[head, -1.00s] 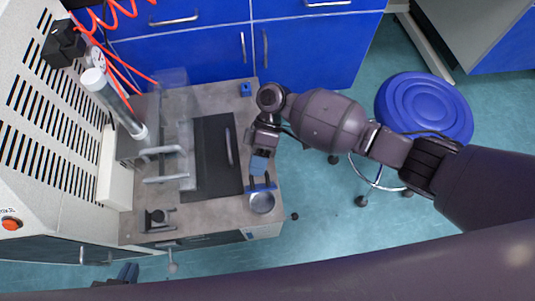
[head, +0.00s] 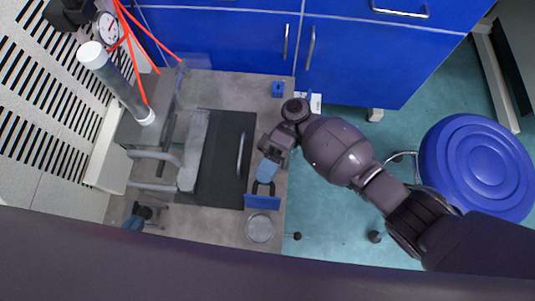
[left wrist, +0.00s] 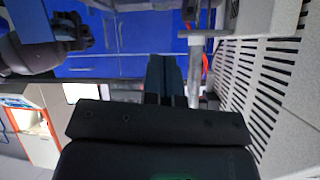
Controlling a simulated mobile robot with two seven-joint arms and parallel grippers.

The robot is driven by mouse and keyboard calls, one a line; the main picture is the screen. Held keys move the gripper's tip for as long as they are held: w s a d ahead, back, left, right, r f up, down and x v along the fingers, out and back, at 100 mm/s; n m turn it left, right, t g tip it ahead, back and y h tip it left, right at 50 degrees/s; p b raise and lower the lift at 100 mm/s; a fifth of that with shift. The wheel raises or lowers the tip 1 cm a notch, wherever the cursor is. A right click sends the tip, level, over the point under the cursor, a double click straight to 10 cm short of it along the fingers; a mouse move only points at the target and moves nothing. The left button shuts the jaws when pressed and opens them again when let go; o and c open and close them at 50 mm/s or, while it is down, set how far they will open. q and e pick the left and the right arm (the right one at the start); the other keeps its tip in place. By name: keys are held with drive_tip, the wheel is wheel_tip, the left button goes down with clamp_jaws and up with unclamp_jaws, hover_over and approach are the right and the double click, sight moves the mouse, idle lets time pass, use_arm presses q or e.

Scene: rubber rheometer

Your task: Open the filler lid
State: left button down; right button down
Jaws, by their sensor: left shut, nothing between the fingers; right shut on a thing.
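My right gripper (head: 265,180) is shut on a flat blue piece (head: 262,203) above the right edge of the bench. A round silver dish-like part (head: 260,228) shows just below that piece in the head view. My left gripper (head: 133,222) is shut and empty beside a small black part (head: 149,211) at the bench's lower left. Its closed dark-blue fingers (left wrist: 165,80) show in the left wrist view. I cannot tell for sure which part is the filler lid, and contact between the left fingers and the black part is unclear.
A dark panel with a handle (head: 222,160) lies mid-bench, beside grey bars (head: 160,170). A clear tube (head: 120,85) and a vented cabinet (head: 40,110) stand at left. A blue stool (head: 477,168) stands at right. Blue drawers (head: 220,45) are behind.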

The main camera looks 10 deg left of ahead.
use_arm(q)
drive_tip(key=shift+w+a+f+b, duration=0.1)
drive_tip(key=shift+w+b, duration=0.2)
drive_tip(key=shift+b, duration=0.1)
use_arm(e)
drive_tip(key=shift+w+f+m+g, duration=0.15)
drive_tip(key=shift+f+m+g, duration=0.15)
drive_tip(key=shift+f+g, duration=0.3)
use_arm(q)
drive_tip(key=shift+w+t, duration=0.1)
drive_tip(key=shift+t, duration=0.2)
use_arm(e)
drive_tip(key=c, duration=1.2)
unclamp_jaws()
drive_tip(key=shift+r, duration=0.1)
drive_tip(key=shift+o, duration=0.2)
drive_tip(key=shift+w, duration=0.15)
